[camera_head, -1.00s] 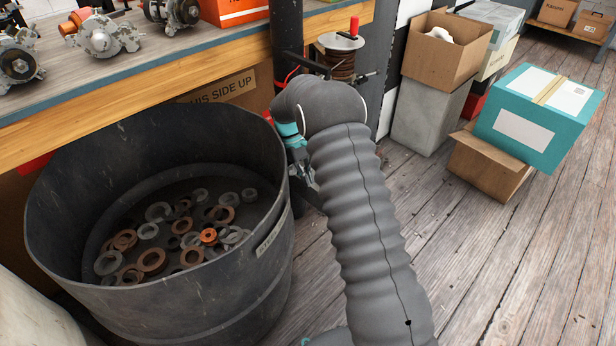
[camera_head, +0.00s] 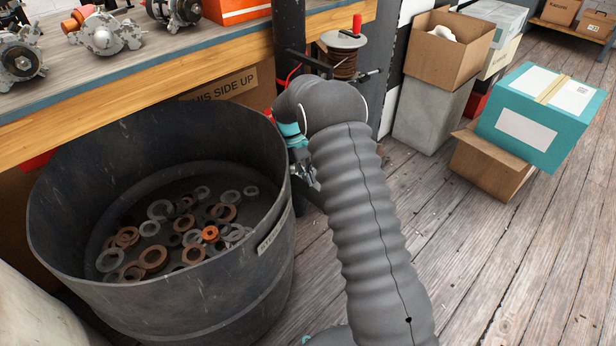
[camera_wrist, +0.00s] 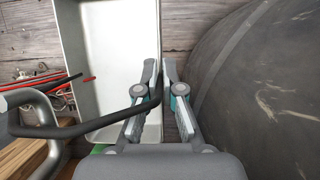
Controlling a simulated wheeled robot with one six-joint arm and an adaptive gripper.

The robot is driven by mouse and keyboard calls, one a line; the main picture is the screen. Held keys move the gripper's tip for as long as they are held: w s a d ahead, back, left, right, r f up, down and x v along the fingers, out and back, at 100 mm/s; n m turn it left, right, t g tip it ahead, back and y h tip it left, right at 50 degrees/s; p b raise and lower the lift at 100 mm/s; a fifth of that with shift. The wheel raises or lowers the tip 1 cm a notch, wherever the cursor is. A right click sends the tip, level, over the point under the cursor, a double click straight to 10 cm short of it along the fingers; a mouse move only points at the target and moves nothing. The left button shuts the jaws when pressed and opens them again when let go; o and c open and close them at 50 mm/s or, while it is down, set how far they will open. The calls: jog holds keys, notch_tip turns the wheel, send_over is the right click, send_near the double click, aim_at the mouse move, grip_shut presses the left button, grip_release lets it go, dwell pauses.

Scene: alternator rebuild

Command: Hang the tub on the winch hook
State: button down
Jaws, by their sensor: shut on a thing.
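In the wrist view a pale rectangular tub (camera_wrist: 100,50) lies below my gripper (camera_wrist: 162,70). In the head view my gripper (camera_head: 306,176) is partly seen beside the big black bin's rim, and the tub is hidden. A spool of wire (camera_head: 342,62), perhaps the winch, stands behind my arm; no hook is clearly seen.
A big black bin (camera_head: 75,285) with several loose washers (camera_head: 150,255) stands close left of my arm. The workbench (camera_head: 130,118) and a dark post (camera_head: 289,45) are behind. Cardboard and teal boxes (camera_head: 540,118) stand at right. The floor (camera_head: 460,270) right of my arm is clear.

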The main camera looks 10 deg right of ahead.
jog(key=c, duration=1.2)
grip_release()
jog(key=shift+c, duration=0.2)
jog(key=v, duration=1.2)
jog(key=shift+s, duration=0.1)
